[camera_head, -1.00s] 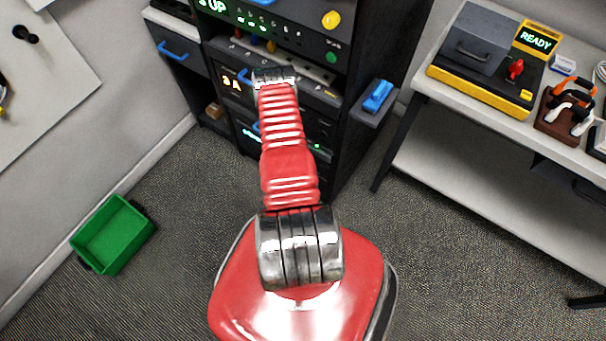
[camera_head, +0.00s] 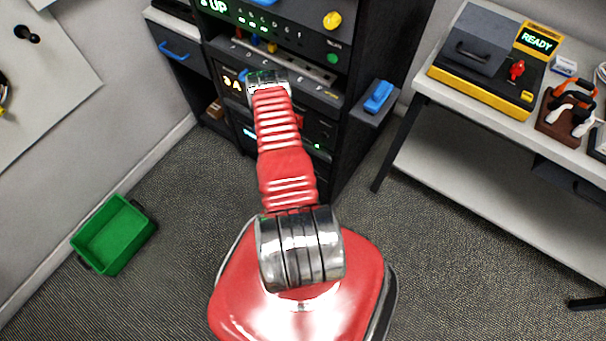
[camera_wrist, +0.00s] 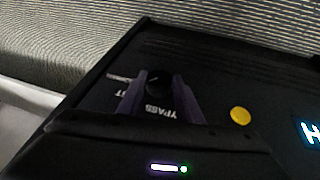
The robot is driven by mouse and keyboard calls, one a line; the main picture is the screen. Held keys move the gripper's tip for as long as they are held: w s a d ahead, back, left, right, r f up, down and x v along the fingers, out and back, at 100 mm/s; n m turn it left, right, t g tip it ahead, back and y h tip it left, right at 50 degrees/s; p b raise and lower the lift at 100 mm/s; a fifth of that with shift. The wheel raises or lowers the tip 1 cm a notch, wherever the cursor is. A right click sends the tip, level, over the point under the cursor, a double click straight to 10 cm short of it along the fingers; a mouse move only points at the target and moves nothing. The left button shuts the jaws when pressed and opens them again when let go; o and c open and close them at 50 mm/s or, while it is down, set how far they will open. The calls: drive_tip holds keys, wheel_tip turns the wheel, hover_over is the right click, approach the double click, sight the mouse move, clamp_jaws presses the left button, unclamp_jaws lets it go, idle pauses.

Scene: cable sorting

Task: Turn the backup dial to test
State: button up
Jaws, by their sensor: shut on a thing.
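The backup dial (camera_wrist: 155,78) is a small round black knob on a dark panel in the wrist view. My gripper (camera_wrist: 158,84) has its two dark fingers on either side of the knob, shut on it. A white label ending in "YPASS" (camera_wrist: 161,112) reads upside down between the fingers. Another label, partly hidden by the left finger, shows a "T" (camera_wrist: 118,93). A pale streak lies left of the knob; I cannot tell clearly which setting the dial points to. In the head view my arm hides the dial and gripper.
The wrist view shows a yellow button (camera_wrist: 240,116) right of the dial and a lit strip (camera_wrist: 163,168) below. In the head view, the rack's side shelf holds a blue object (camera_head: 379,96). A green bin (camera_head: 113,236) stands left, a bench (camera_head: 470,175) right.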

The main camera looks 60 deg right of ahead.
drive_tip(key=o, duration=0.7)
drive_tip(key=shift+w+d+r, duration=0.15)
drive_tip(key=shift+w, duration=0.05)
drive_tip(key=shift+o, duration=0.2)
drive_tip(key=shift+s, duration=0.1)
drive_tip(key=shift+a, duration=0.2)
drive_tip(key=v, duration=1.3)
drive_tip(key=shift+r, duration=0.25)
drive_tip(key=shift+a, duration=0.1)
